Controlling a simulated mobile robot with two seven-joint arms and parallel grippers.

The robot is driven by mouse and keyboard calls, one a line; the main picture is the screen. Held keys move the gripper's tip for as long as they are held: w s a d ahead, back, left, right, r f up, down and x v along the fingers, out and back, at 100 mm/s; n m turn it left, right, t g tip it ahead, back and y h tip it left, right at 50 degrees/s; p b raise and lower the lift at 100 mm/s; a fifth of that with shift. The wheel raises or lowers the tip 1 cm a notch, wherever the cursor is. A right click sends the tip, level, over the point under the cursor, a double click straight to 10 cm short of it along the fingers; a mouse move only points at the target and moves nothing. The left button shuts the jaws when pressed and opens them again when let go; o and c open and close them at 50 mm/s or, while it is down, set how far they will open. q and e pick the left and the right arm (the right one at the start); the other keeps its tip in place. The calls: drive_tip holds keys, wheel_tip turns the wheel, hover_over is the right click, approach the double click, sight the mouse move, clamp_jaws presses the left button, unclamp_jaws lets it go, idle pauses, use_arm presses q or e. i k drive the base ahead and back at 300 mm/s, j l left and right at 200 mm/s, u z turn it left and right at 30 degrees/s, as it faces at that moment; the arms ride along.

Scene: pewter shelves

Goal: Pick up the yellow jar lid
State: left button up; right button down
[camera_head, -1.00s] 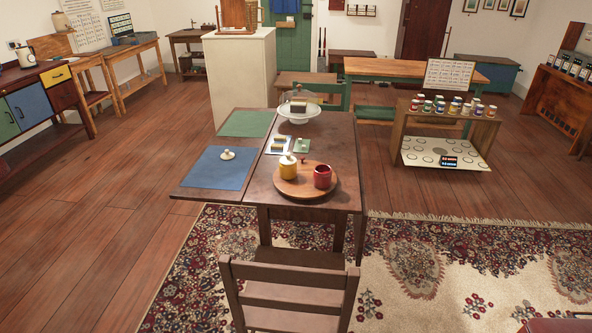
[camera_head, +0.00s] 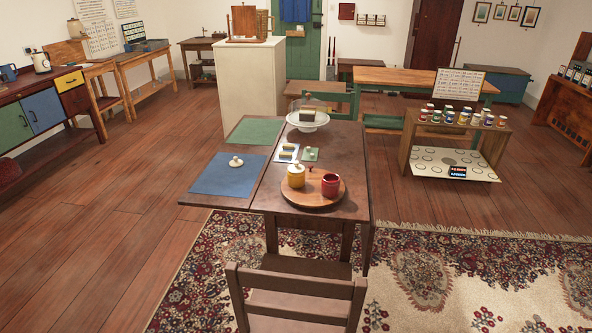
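A small yellow jar (camera_head: 296,180) stands on a round wooden board on the dark table. Its pale lid (camera_head: 296,168) with a small knob appears to sit on top of it, though it is small in view. A red jar (camera_head: 330,187) stands open just to its right on the same board. A white lid with a knob (camera_head: 236,162) lies on the blue mat to the left. Neither of my grippers shows in the head view.
The round board (camera_head: 313,199) rests near the front of the dark table (camera_head: 345,150). A glass-domed cake stand (camera_head: 307,119) is at the back. A wooden chair (camera_head: 296,300) stands before the table, on a patterned rug (camera_head: 420,280). Bare floor lies to the left.

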sight(296, 168)
drive_tip(key=i+j+u, duration=0.15)
drive_tip(key=j+u, duration=0.2)
drive_tip(key=i+j+u, duration=0.2)
drive_tip(key=u, duration=0.15)
drive_tip(key=i+j+u, duration=0.2)
drive_tip(key=j+u, duration=0.2)
drive_tip(key=i+j+z, duration=0.1)
drive_tip(key=i, duration=0.3)
drive_tip(key=i+j+z, duration=0.1)
drive_tip(key=i, duration=0.25)
drive_tip(key=i+j+z, duration=0.15)
drive_tip(key=i, duration=0.25)
